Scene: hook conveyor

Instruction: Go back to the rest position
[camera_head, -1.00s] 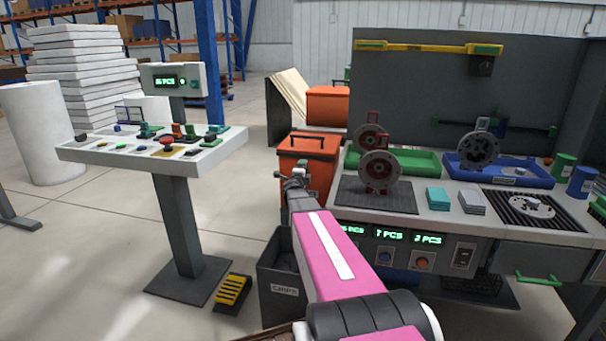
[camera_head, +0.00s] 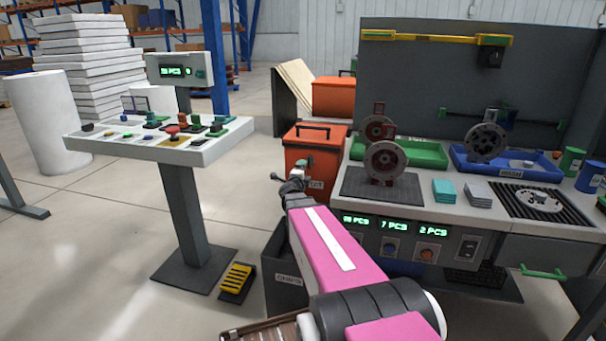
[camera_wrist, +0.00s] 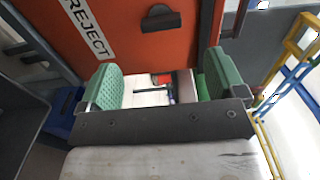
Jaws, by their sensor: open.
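My gripper (camera_wrist: 160,82) shows in the wrist view with two green finger pads held apart and nothing between them. In the head view my pink arm reaches forward from the bottom, and its end is small and partly hidden by the arm. It appears in front of an orange bin (camera_head: 314,145) with a black handle. In the wrist view the orange surface (camera_wrist: 120,25) with a REJECT label fills the upper part, beyond the fingers. I cannot tell the exact gap between fingers and bin.
A button console (camera_head: 160,137) on a post stands left. A workbench (camera_head: 440,211) with green (camera_head: 424,156) and blue (camera_head: 525,170) trays stands right. A dark chips bin (camera_head: 285,290) stands beside my arm. Open floor (camera_head: 85,240) lies left.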

